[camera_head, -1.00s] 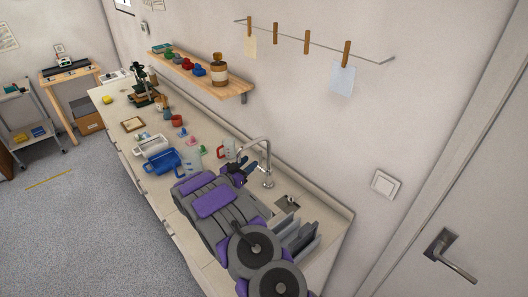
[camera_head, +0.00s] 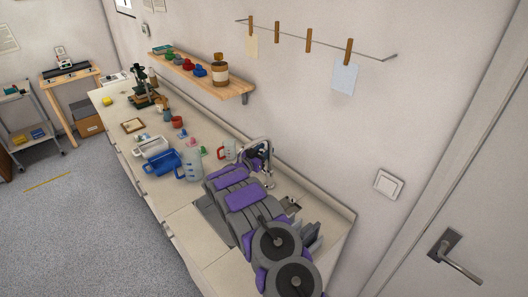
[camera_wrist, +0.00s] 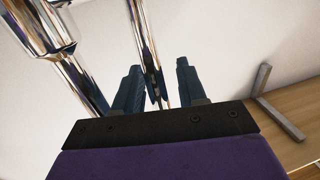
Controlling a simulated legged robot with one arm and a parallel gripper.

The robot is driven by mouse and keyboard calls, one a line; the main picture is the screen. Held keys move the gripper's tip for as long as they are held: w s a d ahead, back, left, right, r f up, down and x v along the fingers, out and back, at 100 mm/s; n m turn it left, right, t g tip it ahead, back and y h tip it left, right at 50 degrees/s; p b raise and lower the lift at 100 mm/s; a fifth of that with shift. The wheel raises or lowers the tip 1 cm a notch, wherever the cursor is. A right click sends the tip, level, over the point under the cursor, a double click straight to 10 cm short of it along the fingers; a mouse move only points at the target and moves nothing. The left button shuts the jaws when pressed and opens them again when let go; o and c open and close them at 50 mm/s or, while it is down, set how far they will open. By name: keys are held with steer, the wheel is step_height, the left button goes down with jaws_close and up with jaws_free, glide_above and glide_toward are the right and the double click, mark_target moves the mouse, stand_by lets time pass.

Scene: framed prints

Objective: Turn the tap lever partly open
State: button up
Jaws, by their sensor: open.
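The chrome tap (camera_head: 269,178) stands at the back of the counter, with a curved neck. In the wrist view, a thick chrome part of the tap (camera_wrist: 35,25) fills the upper left. A thinner chrome rod (camera_wrist: 143,42) comes down between my fingertips in the picture; I cannot tell whether it is the lever or the spout. My gripper (camera_wrist: 158,66) is open, with a dark blue finger on each side of that rod. No clear contact shows. In the head view, my gripper (camera_head: 257,156) is beside the tap's neck, partly hidden by it. My arm covers part of the sink.
Left of my arm, a clear jug (camera_head: 189,166), a blue container (camera_head: 162,163) and a red-handled measuring jug (camera_head: 229,150) stand on the counter. A wooden shelf (camera_head: 238,91) is on the wall above; its bracket (camera_wrist: 264,80) shows in the wrist view.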

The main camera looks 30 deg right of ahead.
steer(key=shift+a, duration=0.15)
steer(key=shift+c, duration=1.3)
steer(key=shift+r, duration=0.1)
jaws_close()
steer(key=shift+s+a+n+t+h+p, duration=0.15)
steer(key=shift+a+n+t+h+p, duration=0.35)
steer(key=shift+a+h, duration=0.65)
steer(key=a+t+h, duration=0.1)
steer(key=a+h, duration=0.1)
steer(key=shift+s+n+t+h, duration=0.15)
steer(key=shift+n+t+h, duration=0.15)
steer(key=shift+h, duration=0.05)
steer(key=shift+a, duration=0.1)
